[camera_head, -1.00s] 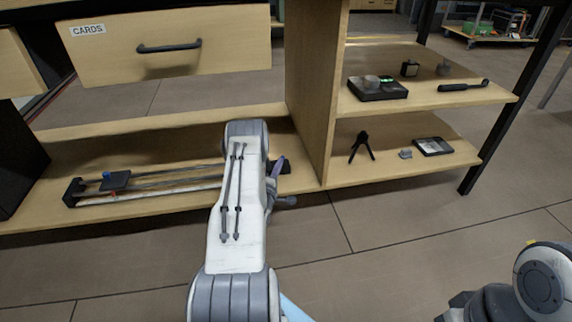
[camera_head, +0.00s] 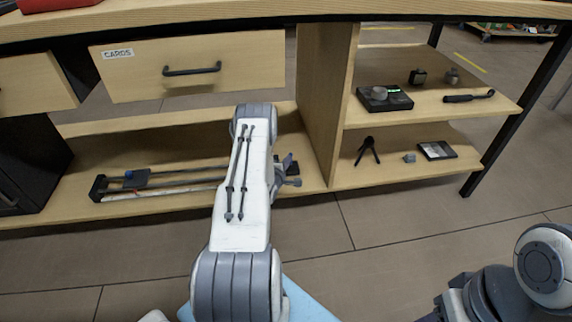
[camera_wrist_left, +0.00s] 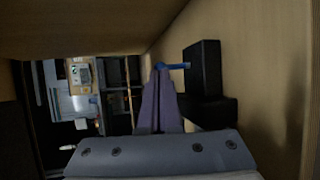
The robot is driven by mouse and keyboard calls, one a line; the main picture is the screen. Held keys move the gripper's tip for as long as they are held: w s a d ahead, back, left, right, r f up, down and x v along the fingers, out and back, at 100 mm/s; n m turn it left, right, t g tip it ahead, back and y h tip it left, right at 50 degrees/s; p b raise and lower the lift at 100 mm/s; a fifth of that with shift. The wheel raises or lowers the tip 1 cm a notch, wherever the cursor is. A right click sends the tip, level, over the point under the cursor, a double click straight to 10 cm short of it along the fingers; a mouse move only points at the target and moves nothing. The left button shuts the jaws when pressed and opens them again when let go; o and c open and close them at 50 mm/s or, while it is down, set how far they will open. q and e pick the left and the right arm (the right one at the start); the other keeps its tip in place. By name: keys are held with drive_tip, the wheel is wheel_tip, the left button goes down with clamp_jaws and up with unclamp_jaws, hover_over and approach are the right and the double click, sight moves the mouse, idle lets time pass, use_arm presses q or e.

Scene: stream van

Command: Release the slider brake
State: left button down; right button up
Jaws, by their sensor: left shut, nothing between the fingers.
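The camera slider (camera_head: 180,178) lies along the lower shelf, its twin rails running left to right. A black block (camera_head: 291,163) shows at the right, beside my left gripper (camera_head: 284,174), which is partly hidden by my forearm. In the left wrist view the gripper (camera_wrist_left: 161,72) is shut and empty. Its tips are at a blue lever (camera_wrist_left: 175,66) that sticks out from a black block (camera_wrist_left: 204,68). I cannot tell whether they touch.
The wooden lower shelf (camera_head: 160,140) and an upright divider (camera_head: 322,105) close in on the left gripper. A CARDS drawer (camera_head: 245,65) is above. Right-hand shelves hold a black device (camera_head: 385,100), a small tripod (camera_head: 368,151) and a flat dark box (camera_head: 437,150). Open floor lies in front.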

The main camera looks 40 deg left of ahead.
use_arm(q)
drive_tip(key=r+p+v, duration=0.2)
drive_tip(key=p+v, duration=0.4)
drive_tip(key=v, duration=0.7)
drive_tip(key=shift+w+a+r+p, duration=0.2)
drive_tip(key=shift+w+r+p, duration=0.1)
drive_tip(key=shift+w+r, duration=0.1)
